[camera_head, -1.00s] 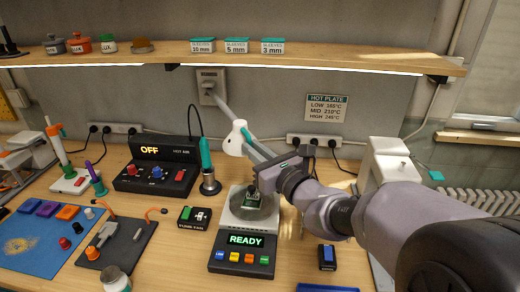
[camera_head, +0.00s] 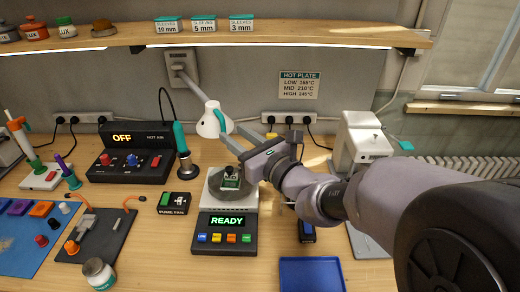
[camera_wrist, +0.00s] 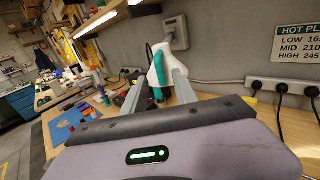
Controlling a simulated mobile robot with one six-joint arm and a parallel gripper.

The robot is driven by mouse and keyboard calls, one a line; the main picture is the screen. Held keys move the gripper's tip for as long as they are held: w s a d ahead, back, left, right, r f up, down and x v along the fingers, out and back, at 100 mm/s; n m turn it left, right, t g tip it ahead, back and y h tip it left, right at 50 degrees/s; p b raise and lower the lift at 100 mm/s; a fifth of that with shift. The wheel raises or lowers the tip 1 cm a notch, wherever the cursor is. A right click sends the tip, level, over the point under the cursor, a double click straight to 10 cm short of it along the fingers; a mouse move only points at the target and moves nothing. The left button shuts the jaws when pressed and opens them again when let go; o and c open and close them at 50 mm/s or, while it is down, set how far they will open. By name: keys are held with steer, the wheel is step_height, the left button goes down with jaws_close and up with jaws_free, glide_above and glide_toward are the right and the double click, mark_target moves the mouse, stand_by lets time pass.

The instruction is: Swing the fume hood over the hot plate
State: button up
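The white fume hood (camera_head: 209,124) hangs on a jointed grey arm from a wall box, left of and above the hot plate (camera_head: 226,221). Its teal handle (camera_head: 219,120) faces my gripper. The hot plate reads READY, and a small dark board or chip part (camera_head: 231,176) sits on its top. My gripper (camera_head: 232,134) reaches left toward the hood with its fingers apart. In the wrist view the hood (camera_wrist: 158,60) and its teal handle (camera_wrist: 157,76) appear between the fingertips. I cannot tell whether the fingers touch the handle.
A hot air unit (camera_head: 136,156) and a teal hot-air tool (camera_head: 182,150) stand to the left. A fume fan switch (camera_head: 174,203) lies beside the hot plate. A blue tray (camera_head: 311,275) is at the front, and a shelf (camera_head: 240,39) runs above.

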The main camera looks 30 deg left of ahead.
steer(key=p+v, duration=0.1)
steer(key=v, duration=1.2)
steer(key=shift+s+d+r, duration=0.15)
steer(key=shift+s+d, duration=0.05)
steer(key=shift+d, duration=0.15)
